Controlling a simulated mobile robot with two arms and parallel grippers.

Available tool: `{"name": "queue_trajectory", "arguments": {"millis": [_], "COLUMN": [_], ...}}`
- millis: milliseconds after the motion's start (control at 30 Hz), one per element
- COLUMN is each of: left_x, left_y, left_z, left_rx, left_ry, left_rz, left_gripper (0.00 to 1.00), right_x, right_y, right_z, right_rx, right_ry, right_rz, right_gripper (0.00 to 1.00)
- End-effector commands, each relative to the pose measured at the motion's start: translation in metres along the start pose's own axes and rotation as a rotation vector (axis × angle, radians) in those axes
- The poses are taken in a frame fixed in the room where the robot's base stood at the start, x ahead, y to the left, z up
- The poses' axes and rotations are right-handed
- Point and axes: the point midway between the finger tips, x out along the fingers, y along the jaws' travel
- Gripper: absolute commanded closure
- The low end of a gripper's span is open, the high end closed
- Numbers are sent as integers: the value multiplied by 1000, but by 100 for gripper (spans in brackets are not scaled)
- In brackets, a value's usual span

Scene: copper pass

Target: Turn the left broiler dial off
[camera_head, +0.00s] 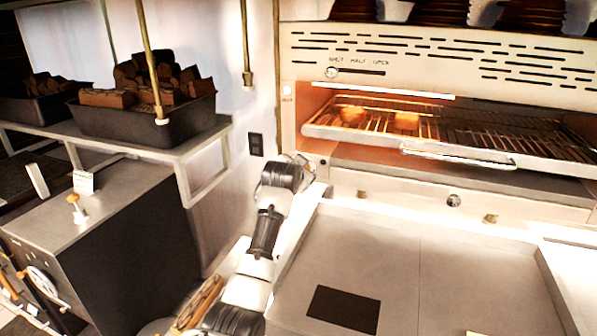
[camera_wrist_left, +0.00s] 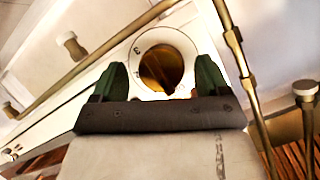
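The broiler (camera_head: 440,182) has a glowing interior, brightest on its left side. In the left wrist view, a round dial (camera_wrist_left: 162,66) with a brass centre and a white numbered ring faces the camera. My left gripper (camera_wrist_left: 160,82) is open, with one dark green finger on each side of the dial's brass centre and visible gaps. I cannot tell how deep the fingers reach. In the head view my left arm reaches to the broiler's left edge, and its wrist hides the gripper (camera_head: 303,166) and that dial. My right gripper is not in view.
A wire rack (camera_head: 470,135) with a front handle holds browned food. Smaller knobs (camera_head: 361,193) sit on the lower broiler front. A brass pipe (camera_head: 246,50) runs down the wall left of my wrist. A bin of wood blocks (camera_head: 150,128) stands on a shelf at left.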

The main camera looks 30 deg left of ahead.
Motion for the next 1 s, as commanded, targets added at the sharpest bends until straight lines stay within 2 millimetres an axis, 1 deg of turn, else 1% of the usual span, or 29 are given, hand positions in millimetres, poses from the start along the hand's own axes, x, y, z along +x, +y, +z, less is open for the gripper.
{"name": "queue_trajectory", "arguments": {"millis": [233, 367, 467, 700, 800, 900, 1000], "left_x": [-3, -14, -28, -72, -87, -98, -105], "left_y": [-1, 0, 0, 0, 0, 0, 0], "left_z": [0, 1, 2, 2, 1, 1, 1], "left_rx": [1, 1, 2, 1, 1, 1, 1], "left_ry": [3, 4, 6, 5, 4, 2, 1], "left_rz": [-3, -4, -4, -4, -4, -2, -1], "left_gripper": [24, 24, 24, 24, 24, 24, 24], "right_x": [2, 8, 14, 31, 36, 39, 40], "right_y": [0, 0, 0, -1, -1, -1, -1], "right_z": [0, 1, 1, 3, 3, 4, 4], "right_rx": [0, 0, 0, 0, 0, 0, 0], "right_ry": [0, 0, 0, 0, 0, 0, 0], "right_rz": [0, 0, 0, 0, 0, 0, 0], "right_gripper": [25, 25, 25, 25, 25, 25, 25]}}
